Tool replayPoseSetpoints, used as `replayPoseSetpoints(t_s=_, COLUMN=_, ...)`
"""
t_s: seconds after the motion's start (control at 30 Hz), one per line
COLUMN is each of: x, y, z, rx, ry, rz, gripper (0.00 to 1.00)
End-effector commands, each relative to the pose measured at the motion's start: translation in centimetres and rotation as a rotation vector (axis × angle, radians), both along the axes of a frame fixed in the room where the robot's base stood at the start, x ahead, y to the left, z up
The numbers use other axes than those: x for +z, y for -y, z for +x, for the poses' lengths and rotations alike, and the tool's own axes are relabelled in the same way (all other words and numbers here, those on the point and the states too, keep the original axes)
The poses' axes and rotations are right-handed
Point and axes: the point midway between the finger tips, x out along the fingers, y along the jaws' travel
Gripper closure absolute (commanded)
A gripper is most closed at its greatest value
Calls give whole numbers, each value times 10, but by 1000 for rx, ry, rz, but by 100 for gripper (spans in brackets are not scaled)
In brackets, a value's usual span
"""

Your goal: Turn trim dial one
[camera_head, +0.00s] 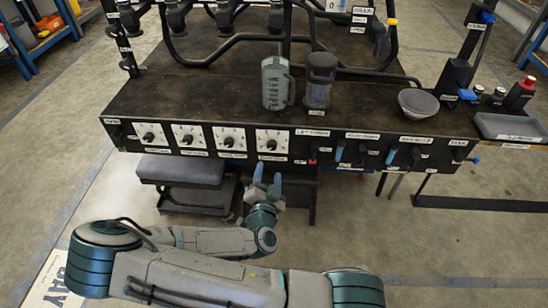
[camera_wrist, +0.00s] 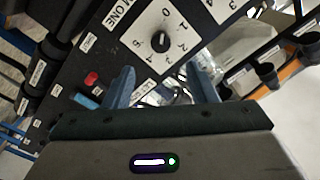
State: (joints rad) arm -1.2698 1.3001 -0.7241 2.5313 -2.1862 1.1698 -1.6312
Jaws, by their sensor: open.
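The trim dial one is a black round knob (camera_wrist: 160,42) on a white square plate with numbers, beside a label ending "M ONE" in the wrist view. It appears to be the rightmost of the white-plated dials on the bench's front panel (camera_head: 270,142) in the head view. My gripper (camera_head: 267,177) is open and empty, its blue fingers just below and in front of that dial. In the wrist view the fingers (camera_wrist: 163,86) are spread apart, and the knob lies beyond their tips, untouched. The knob's exact setting is too small to tell.
More dials (camera_head: 229,141) sit to the left on the panel. Red and blue levers (camera_head: 338,152) stand to the right. A measuring jug (camera_head: 276,84), a lidded jar (camera_head: 319,82) and a grey bowl (camera_head: 418,104) stand on the bench top. A dark stool-like block (camera_head: 180,170) is below the panel.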

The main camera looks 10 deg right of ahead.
Motion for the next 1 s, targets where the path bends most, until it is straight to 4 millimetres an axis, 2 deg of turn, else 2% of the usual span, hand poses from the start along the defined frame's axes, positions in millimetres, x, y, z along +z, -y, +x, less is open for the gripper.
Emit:
replayPoseSetpoints(t_s=0.03, x=-6, y=3, z=7, rx=-2, ry=3, rz=1, gripper=48)
replayPoseSetpoints(t_s=0.4, x=-2, y=23, z=72, rx=2, ry=2, rz=2, gripper=48)
replayPoseSetpoints(t_s=0.6, x=0, y=27, z=87, rx=2, ry=1, rz=1, gripper=48)
replayPoseSetpoints(t_s=0.9, x=0, y=28, z=89, rx=3, ry=0, rz=0, gripper=48)
replayPoseSetpoints(t_s=1.0, x=0, y=28, z=88, rx=3, ry=0, rz=0, gripper=76)
